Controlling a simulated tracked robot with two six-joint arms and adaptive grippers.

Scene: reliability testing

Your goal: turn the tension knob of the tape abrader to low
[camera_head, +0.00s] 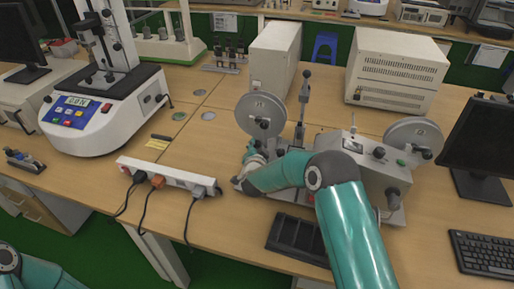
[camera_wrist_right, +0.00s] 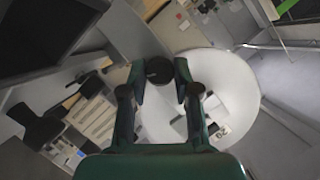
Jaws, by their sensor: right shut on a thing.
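The tape abrader (camera_head: 348,147) is a light grey machine with two round reels, at the centre right of the table in the head view. My right arm reaches across its front. My right gripper (camera_head: 246,172) is at the machine's left end, under the left reel (camera_head: 261,114). In the right wrist view, my right gripper (camera_wrist_right: 159,72) has its two fingers on either side of a round black knob (camera_wrist_right: 158,70) and is shut on it. The knob's setting cannot be read. My left gripper is out of view; only part of that arm shows at the lower left.
A white power strip (camera_head: 168,174) with plugs lies left of my right gripper. A black tray (camera_head: 297,236) lies in front of the abrader. A test instrument (camera_head: 103,115) stands at left, a monitor (camera_head: 484,150) and keyboard (camera_head: 484,254) at right. White boxes (camera_head: 397,68) stand behind.

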